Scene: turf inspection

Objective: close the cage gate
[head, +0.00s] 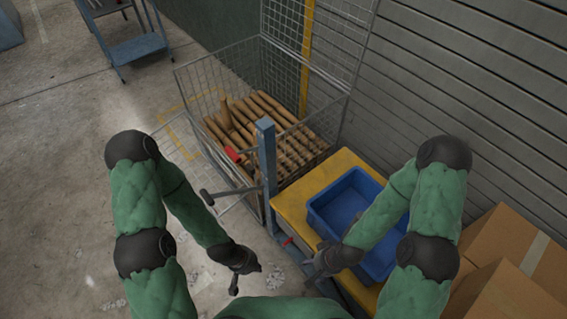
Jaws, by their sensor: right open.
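A wire-mesh cage (225,72) stands at the upper middle, with several wooden pieces (265,125) inside. I cannot tell for certain which of its mesh panels is the gate, or how far it stands open. A blue post (266,165) rises at the cage's near right corner. A grey bar with a dark handle (207,197) sticks out to the left of the post. My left gripper (245,277) is below the handle, apart from the cage; its jaws are too small to read. My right gripper (318,258) is open beside the blue bin, apart from the cage.
A yellow-topped table (290,205) holds a blue bin (320,205) right of the post. Cardboard boxes (510,245) stand at the lower right, by the ribbed grey wall (465,95). A blue cart (138,48) is at the upper left. The floor on the left is mostly clear.

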